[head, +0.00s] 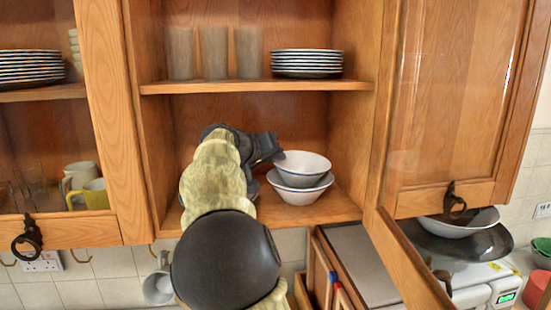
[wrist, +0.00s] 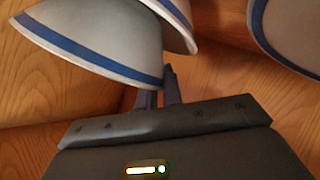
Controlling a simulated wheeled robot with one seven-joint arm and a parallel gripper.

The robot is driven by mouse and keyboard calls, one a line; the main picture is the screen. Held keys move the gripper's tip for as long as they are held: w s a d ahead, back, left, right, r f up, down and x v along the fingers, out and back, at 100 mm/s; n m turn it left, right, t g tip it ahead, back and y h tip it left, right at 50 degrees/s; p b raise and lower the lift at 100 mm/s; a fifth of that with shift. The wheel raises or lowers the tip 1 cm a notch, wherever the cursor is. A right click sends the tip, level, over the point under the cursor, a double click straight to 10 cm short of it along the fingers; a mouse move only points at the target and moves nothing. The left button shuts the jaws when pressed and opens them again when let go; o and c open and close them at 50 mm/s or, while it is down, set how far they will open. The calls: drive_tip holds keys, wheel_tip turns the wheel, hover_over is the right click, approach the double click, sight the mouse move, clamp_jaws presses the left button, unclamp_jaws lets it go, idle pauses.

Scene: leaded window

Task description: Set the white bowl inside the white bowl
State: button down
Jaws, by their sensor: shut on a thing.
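Two white bowls are in the open middle cupboard. In the head view the upper white bowl (head: 303,168) sits partly inside the lower white bowl (head: 300,190), which stands on the bottom shelf. Whether the upper one rests on it I cannot tell. My gripper (head: 276,155) reaches in from the left and is shut on the upper bowl's left rim. In the wrist view my gripper's fingers (wrist: 160,90) meet the blue-banded rim of a white bowl (wrist: 90,30). A second bowl's rim (wrist: 178,12) is close behind. My arm hides the shelf's left part.
The shelf above (head: 240,86) holds glasses (head: 214,53) and stacked plates (head: 307,63). An open door (head: 450,100) is at the right, and a cupboard wall (head: 350,120) stands right of the bowls. Another white bowl (head: 460,222) lies on a dark plate outside. Some bottom shelf (head: 335,210) is bare.

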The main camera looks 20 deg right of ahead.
drive_tip(key=shift+f, duration=0.2)
drive_tip(key=c, duration=1.5)
unclamp_jaws()
drive_tip(key=shift+c, duration=0.2)
drive_tip(key=shift+r, duration=0.1)
drive_tip(key=shift+r+p, duration=0.7)
drive_tip(key=shift+s+a+f+b, duration=0.1)
drive_tip(key=shift+s+a+b, duration=0.1)
drive_tip(key=shift+a+b, duration=0.2)
drive_tip(key=b+v, duration=0.3)
drive_tip(key=v, duration=0.8)
